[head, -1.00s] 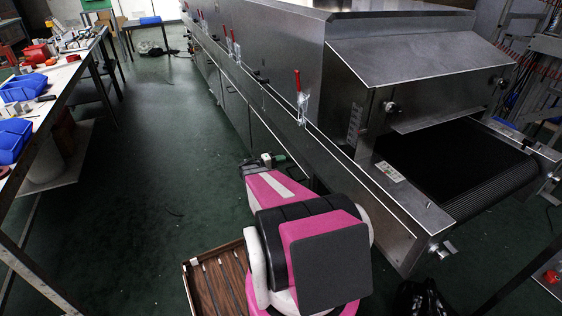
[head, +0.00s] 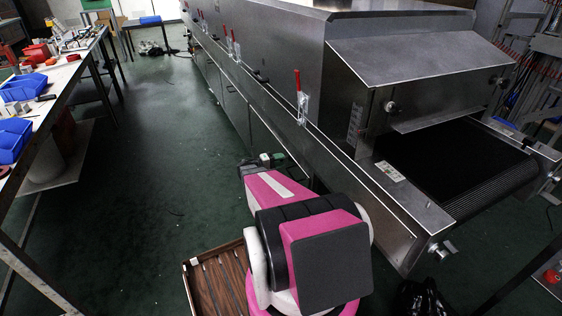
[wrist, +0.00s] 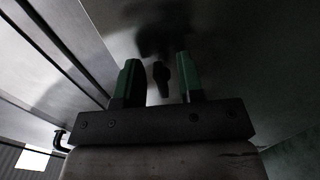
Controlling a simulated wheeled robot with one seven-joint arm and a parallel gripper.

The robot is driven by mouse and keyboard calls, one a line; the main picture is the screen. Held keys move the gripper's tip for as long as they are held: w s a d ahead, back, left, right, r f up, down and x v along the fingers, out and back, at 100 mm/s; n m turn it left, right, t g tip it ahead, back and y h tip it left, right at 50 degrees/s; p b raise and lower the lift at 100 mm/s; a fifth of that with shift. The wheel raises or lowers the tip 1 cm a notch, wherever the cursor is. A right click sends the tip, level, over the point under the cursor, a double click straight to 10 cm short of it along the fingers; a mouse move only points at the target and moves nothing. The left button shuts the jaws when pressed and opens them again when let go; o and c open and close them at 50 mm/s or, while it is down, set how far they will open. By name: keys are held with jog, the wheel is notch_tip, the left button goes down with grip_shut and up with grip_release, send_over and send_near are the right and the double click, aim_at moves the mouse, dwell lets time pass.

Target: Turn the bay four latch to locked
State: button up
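In the wrist view a small dark latch knob (wrist: 160,74) stands on a steel panel, upright in the picture. My gripper (wrist: 157,60) is open, with one green finger on each side of the knob and a gap on both sides. Whether the fingertips reach as far as the knob is hard to tell. No bay number or lock marking is readable. In the head view my gripper (head: 271,160) is close to the dryer's lower side (head: 262,125); the latch itself is hidden there.
The long steel tunnel dryer (head: 420,60) fills the right, with red-handled clamps (head: 298,82) along its ledge and a black conveyor belt (head: 455,160) at its end. A workbench (head: 45,105) with blue bins stands left. The green floor between is mostly clear.

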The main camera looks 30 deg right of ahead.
jog(key=a, duration=1)
jog(key=shift+w, duration=0.25)
jog(key=s+a+r+y, duration=0.3)
jog(key=s+a+y, duration=0.4)
jog(key=a+y, duration=0.2)
jog(key=s+a+r+t+y, duration=0.1)
jog(key=s+a+r+y, duration=0.3)
jog(key=s+a+y, duration=0.3)
jog(key=a+y, duration=0.2)
jog(key=a, duration=0.2)
jog(key=shift+s+a+r+n, duration=0.15)
jog(key=shift+s+r+n, duration=0.05)
jog(key=shift+s+n, duration=0.2)
